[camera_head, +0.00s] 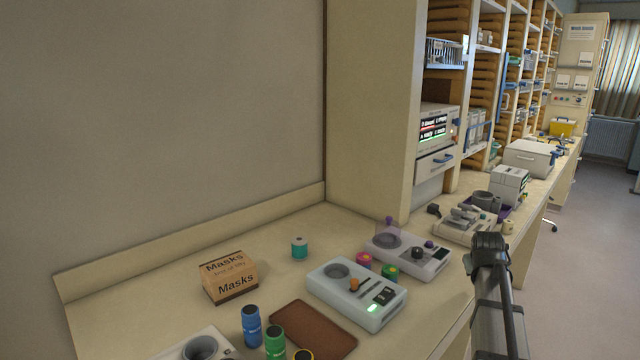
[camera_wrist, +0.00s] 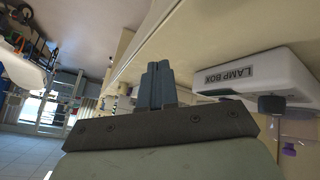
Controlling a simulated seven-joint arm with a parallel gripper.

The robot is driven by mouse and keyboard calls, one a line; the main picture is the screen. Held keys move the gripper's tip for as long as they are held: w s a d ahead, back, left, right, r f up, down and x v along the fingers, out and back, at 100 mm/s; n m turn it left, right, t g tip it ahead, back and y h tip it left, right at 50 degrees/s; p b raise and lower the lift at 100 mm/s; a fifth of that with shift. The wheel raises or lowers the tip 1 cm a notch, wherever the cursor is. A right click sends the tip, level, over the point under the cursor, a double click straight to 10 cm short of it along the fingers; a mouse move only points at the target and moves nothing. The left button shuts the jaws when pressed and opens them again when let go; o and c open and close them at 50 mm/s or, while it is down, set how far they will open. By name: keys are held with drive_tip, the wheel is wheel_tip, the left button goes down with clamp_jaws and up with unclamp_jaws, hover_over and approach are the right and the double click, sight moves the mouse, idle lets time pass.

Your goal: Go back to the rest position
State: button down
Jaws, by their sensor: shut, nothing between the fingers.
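In the wrist view my gripper (camera_wrist: 157,68) is shut, its two dark fingers pressed together with nothing between them. The fingers point along the edge of a pale counter and touch nothing that I can see. In the head view my arm rises at the lower right, in front of the counter (camera_head: 290,228); its dark top end shows beside the counter edge, but the fingers cannot be made out there.
A white lamp box (camera_wrist: 255,77) is at the right in the wrist view. On the counter are a masks box (camera_head: 231,277), a grey device (camera_head: 330,292), a brown mat (camera_head: 312,332) and several coloured containers. Open floor (camera_head: 590,240) lies to the right.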

drive_tip(key=s+d+f+m+h, duration=0.2)
drive_tip(key=d+f+m, duration=0.1)
drive_tip(key=d+f, duration=0.7)
drive_tip(key=s+a+f+m+g, duration=0.15)
drive_tip(key=s+f, duration=0.25)
drive_tip(key=f, duration=0.4)
drive_tip(key=s+a+f+g, duration=0.2)
drive_tip(key=s+f, duration=0.1)
drive_tip(key=f, duration=0.6)
drive_tip(key=s+a+f+m+g, duration=0.15)
drive_tip(key=s+f, duration=0.25)
drive_tip(key=f, duration=0.4)
drive_tip(key=s+a+f+n+g+y, duration=0.3)
drive_tip(key=s+a+f, duration=0.6)
drive_tip(key=s+a, duration=0.45)
drive_tip(key=s+a+f+n+g+y, duration=0.2)
drive_tip(key=s+a+f, duration=0.7)
drive_tip(key=s+a, duration=0.4)
drive_tip(key=s+a+g, duration=0.1)
drive_tip(key=s+a, duration=0.2)
drive_tip(key=s, duration=0.3)
drive_tip(key=s+a+f+n+g+y, duration=0.1)
drive_tip(key=s+a+g, duration=0.1)
drive_tip(key=s+a, duration=0.2)
drive_tip(key=s, duration=0.3)
drive_tip(key=shift+a+f+n+g, duration=0.25)
drive_tip(key=shift+f+n+g, duration=0.05)
